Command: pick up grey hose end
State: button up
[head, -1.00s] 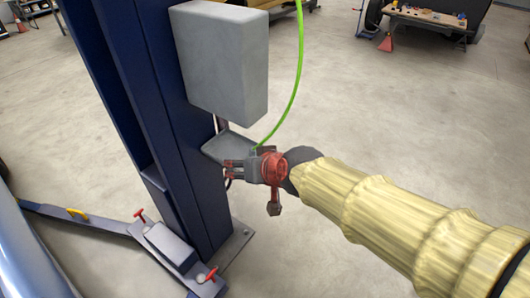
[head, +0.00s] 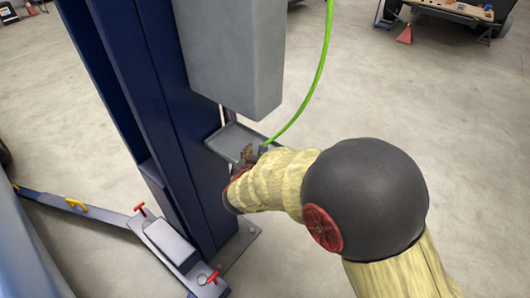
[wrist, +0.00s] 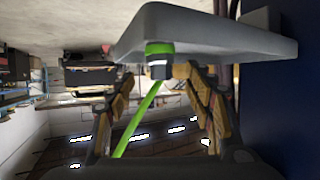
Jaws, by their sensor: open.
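The green hose (head: 313,83) hangs from the top of the head view down to the grey shelf tray (head: 226,141) on the blue post. In the wrist view the hose (wrist: 136,122) runs up to the grey hose end (wrist: 158,70), which has a green band (wrist: 160,47) against the tray edge (wrist: 210,40). My gripper (wrist: 156,78) is open, with one finger on each side of the hose end and a gap visible beside it. In the head view my gripper (head: 247,155) is at the tray, and my arm partly hides it and the hose end.
A grey box (head: 232,55) is fixed to the blue post (head: 180,130) just above the tray. A lift arm (head: 95,218) with red handles lies at the lower left. Open concrete floor (head: 440,140) is to the right.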

aim_at(262, 150)
jog(key=b+x, duration=0.2)
jog(key=x, duration=0.3)
jog(key=shift+w+f+b, duration=0.15)
jog(key=shift+f+b, duration=0.1)
jog(key=shift+b, duration=0.15)
jog(key=shift+r, duration=0.1)
jog(key=c, duration=0.3)
jog(key=c, duration=1.1)
